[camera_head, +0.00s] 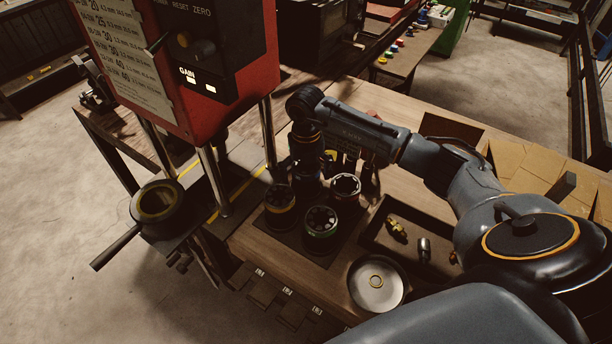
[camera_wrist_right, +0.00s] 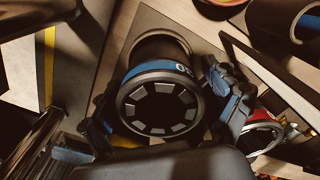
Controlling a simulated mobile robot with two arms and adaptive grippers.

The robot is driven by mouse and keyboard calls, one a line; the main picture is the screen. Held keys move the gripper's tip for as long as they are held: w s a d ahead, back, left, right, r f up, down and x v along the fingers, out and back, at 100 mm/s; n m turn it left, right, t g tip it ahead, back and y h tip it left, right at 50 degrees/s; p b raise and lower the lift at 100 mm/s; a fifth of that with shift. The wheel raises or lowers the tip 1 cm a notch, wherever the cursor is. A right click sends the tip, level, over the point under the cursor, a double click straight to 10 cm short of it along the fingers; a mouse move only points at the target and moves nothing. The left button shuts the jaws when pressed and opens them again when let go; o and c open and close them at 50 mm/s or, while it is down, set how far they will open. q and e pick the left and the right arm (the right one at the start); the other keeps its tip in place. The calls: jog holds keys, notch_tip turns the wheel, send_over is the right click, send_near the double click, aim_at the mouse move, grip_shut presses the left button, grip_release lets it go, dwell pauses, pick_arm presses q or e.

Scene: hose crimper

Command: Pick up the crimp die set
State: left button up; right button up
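My right gripper (camera_head: 307,168) points down over the back of the dark die mat (camera_head: 295,245), at the far end of my right arm. In the right wrist view a black die set with a blue ring (camera_wrist_right: 160,105) stands between the fingers of this gripper (camera_wrist_right: 165,100). The fingers are spread on both sides of it, with narrow gaps showing. In the head view the gripper hides this die set. Other die sets stand close by: one with an orange ring (camera_head: 280,206), one with a green ring (camera_head: 320,229), one with a silver top (camera_head: 345,188). My left gripper is out of view.
The red crimper (camera_head: 190,60) stands at the left on steel posts, with a round die head and handle (camera_head: 157,203) below. A tray (camera_head: 385,250) with brass and steel fittings, a round dish (camera_head: 377,284) and a cardboard box (camera_head: 530,165) lie to the right.

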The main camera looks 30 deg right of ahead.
jog(key=c, duration=1.4)
jog(key=shift+w+r, duration=0.1)
jog(key=shift+c, duration=1)
